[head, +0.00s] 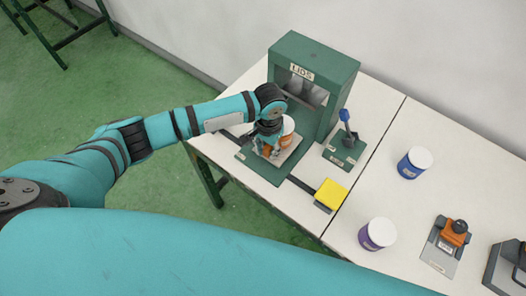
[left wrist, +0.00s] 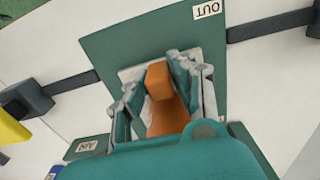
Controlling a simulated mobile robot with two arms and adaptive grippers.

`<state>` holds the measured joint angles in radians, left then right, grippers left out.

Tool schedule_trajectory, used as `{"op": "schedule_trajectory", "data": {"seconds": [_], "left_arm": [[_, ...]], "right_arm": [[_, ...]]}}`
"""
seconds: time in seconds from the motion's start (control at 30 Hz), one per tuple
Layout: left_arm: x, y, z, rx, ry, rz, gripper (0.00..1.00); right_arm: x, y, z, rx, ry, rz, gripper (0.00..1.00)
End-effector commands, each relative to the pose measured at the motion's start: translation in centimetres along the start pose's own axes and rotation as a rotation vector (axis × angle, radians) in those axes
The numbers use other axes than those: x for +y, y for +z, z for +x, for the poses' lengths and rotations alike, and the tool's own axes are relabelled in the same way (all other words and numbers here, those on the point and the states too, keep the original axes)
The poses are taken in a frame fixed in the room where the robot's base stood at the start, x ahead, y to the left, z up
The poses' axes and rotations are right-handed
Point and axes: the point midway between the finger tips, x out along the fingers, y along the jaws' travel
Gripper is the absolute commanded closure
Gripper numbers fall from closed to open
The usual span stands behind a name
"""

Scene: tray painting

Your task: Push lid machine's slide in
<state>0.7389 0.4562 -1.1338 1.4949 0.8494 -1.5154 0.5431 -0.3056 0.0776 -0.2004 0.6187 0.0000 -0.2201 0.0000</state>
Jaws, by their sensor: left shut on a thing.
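The green lid machine (head: 312,55), labelled LIDS, stands on the white table with its opening facing me. In front of it lies a green base plate (head: 262,172), and on it a pale slide plate (head: 292,157). An orange cup-like thing with a white top (head: 288,127) shows behind my gripper, partly hidden. My left gripper (head: 267,150) is low over the slide. In the left wrist view its fingers (left wrist: 160,95) are shut on an orange handle (left wrist: 158,82). An OUT label (left wrist: 208,9) is on the base plate. My right gripper is out of view.
A blue-knobbed lever (head: 347,132) stands right of the machine. A yellow block (head: 331,193) sits at the dark rail's end. A blue cup (head: 411,168) and a purple cup (head: 374,238), both white-topped, and an orange-handled device (head: 452,236) stand further right. Table is clear between them.

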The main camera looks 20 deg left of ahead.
Motion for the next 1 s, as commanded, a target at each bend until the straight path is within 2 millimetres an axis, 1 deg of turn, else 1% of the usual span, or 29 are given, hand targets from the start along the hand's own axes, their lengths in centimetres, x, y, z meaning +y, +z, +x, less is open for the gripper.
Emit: {"op": "schedule_trajectory", "data": {"seconds": [0.03,0.1,0.2,0.27,0.37,0.57,0.6,0.73,0.77,1.0], "left_arm": [[0.0,-1.5,-0.3,0.011,-0.001,-0.004,1.00],[-0.1,-2.9,-0.2,0.012,-0.001,-0.005,1.00],[-0.1,-4.0,-0.2,0.008,-0.001,-0.004,1.00],[-0.1,-4.2,-0.2,0.006,0.000,-0.002,1.00],[-0.1,-4.3,-0.2,0.005,-0.001,-0.002,1.00],[-0.1,-4.4,-0.3,0.006,-0.001,-0.002,1.00],[-0.1,-4.4,-0.3,0.006,0.000,-0.002,0.73],[-0.1,-4.3,-0.3,0.006,0.000,-0.002,0.56],[-0.1,-4.3,-0.3,0.006,0.000,-0.001,0.54],[-0.1,-4.3,-0.3,0.005,0.000,-0.001,0.54]], "right_arm": [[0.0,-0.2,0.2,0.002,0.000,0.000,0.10],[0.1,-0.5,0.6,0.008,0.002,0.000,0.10],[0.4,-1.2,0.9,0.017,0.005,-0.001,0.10],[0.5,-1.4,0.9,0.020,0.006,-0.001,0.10],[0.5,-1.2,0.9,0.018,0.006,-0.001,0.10],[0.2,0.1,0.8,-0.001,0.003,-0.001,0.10],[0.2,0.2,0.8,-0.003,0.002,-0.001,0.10],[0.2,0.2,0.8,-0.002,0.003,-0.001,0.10],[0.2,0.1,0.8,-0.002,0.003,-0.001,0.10],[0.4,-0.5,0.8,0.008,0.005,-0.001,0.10]]}}
